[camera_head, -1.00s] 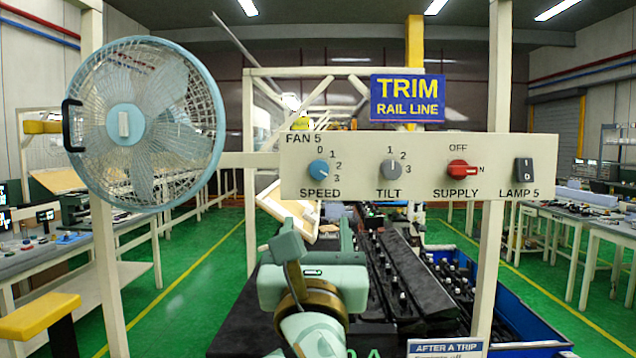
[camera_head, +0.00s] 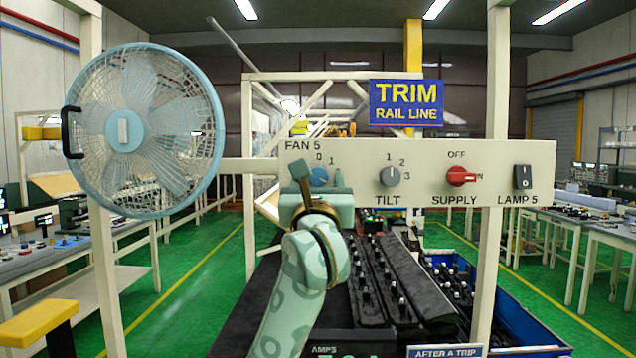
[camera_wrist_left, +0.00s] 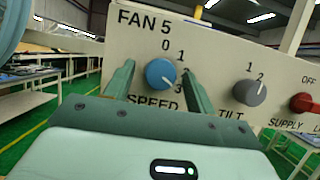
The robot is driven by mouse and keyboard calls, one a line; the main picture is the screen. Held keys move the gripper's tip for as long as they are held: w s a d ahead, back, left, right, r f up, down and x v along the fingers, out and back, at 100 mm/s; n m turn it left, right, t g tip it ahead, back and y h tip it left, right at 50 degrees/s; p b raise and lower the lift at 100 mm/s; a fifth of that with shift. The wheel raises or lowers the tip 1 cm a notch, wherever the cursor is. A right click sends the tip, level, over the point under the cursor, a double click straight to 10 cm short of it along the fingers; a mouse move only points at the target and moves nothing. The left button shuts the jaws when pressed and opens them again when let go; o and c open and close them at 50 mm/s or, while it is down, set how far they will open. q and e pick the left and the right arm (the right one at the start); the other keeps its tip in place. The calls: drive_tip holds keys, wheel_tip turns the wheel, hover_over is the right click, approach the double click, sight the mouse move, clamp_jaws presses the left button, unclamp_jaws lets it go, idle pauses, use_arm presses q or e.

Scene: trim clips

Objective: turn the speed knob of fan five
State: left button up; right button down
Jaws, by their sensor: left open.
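The blue speed knob (camera_head: 318,177) of fan five sits on the cream panel (camera_head: 440,192) under the label FAN 5. It shows more fully in the left wrist view (camera_wrist_left: 160,73), where its white mark points down and right, toward the 3. My left gripper (camera_head: 320,173) is open in front of the panel, with one finger on each side of the knob. In the left wrist view the open gripper (camera_wrist_left: 157,67) also straddles the knob, and its right finger hides the 2. I cannot tell whether the fingers touch the knob. My right gripper is not in view.
The grey tilt knob (camera_head: 390,176), red supply knob (camera_head: 462,176) and lamp switch (camera_head: 522,177) lie to the right on the panel. The caged fan (camera_head: 144,131) is at left. A bench with dark trays (camera_head: 408,305) stands below.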

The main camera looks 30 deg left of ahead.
use_arm(q)
drive_tip(key=c, duration=1)
